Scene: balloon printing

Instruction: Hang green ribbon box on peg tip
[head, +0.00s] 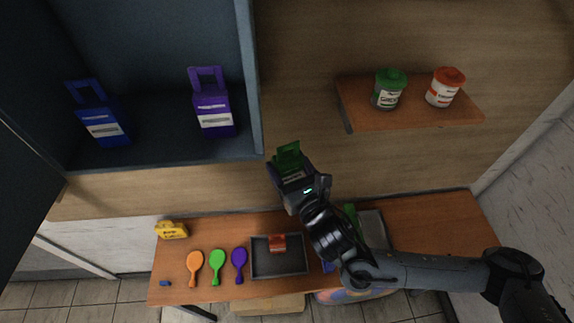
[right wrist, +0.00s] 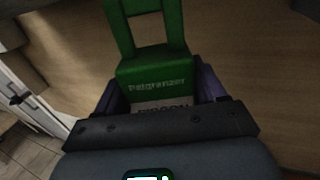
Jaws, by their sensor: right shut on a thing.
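The green ribbon box (head: 288,160) has a looped handle on top and a white label. It is held up in front of the wooden back wall, above the table, just right of the blue cabinet's lower corner. My right gripper (head: 294,178) is shut on it from below. In the right wrist view the green box (right wrist: 155,72) stands between the fingers, its handle pointing away and its label partly hidden by my gripper. I cannot make out a peg tip in either view. My left gripper is not in view.
A blue cabinet (head: 255,85) at upper left holds a blue box (head: 103,122) and a purple box (head: 213,108). A wooden shelf (head: 400,116) holds green-lidded and red-lidded jars.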

